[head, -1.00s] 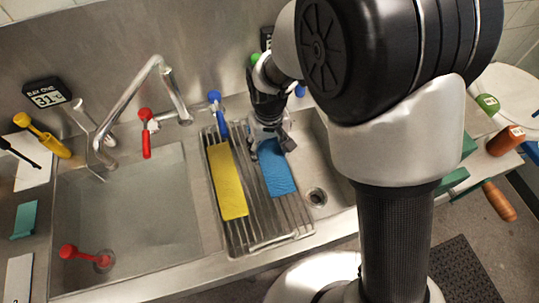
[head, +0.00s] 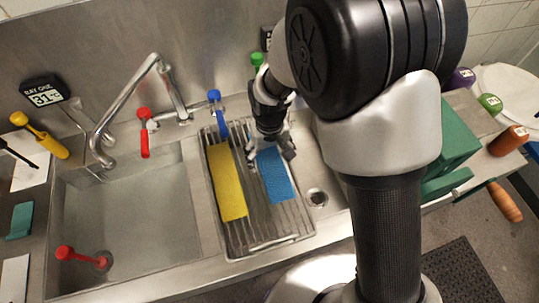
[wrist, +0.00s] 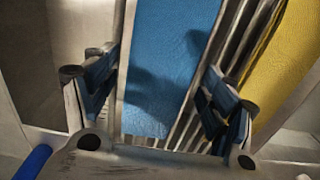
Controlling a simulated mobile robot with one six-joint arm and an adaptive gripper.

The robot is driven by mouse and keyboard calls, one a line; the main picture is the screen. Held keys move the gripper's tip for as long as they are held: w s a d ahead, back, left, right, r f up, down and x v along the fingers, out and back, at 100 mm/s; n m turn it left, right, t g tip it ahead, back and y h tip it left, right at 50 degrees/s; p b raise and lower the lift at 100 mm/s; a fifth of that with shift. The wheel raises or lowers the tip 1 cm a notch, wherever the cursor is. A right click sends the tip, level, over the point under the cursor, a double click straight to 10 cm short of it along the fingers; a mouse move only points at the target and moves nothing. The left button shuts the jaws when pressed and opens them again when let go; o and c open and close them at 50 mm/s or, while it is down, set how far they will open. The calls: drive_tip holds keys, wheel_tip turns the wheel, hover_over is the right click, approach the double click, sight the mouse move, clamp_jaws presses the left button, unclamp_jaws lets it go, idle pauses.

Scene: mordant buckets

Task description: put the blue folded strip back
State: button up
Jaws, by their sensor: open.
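The blue folded strip (head: 274,176) lies on the ribbed metal rack across the sink, to the right of a yellow strip (head: 227,182). My gripper (head: 272,146) is at the strip's far end, above it. In the wrist view the blue strip (wrist: 170,62) runs between the two open fingers of my gripper (wrist: 160,95), with a finger on each side and shadows on its surface. I cannot tell whether the fingers touch it. The yellow strip also shows at the right of the wrist view (wrist: 275,65).
The rack (head: 262,240) spans the sink beside a basin (head: 140,210) on the left. A chrome faucet (head: 150,80), a red-handled tap (head: 144,135) and a blue-handled tap (head: 215,98) stand behind. A green block (head: 455,140) and colored jars are at right.

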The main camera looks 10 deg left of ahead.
sight(270, 160)
wheel_tip(270, 160, up, 12)
drive_tip(key=p, duration=0.3)
drive_tip(key=shift+r, duration=0.15)
idle(0.4)
drive_tip(key=s+d+r+m+t, duration=0.2)
drive_tip(key=s+d+r, duration=0.2)
drive_tip(key=d+r, duration=0.45)
drive_tip(key=s+d+r+m+t, duration=0.15)
drive_tip(key=s+d+r, duration=0.25)
drive_tip(key=d+r, duration=0.45)
drive_tip(key=s+d+m+t, duration=0.1)
drive_tip(key=s+d+m, duration=0.1)
drive_tip(key=s+d, duration=0.5)
drive_tip(key=shift+f+m, duration=0.35)
drive_tip(key=shift+f, duration=0.05)
drive_tip(key=shift+f, duration=0.5)
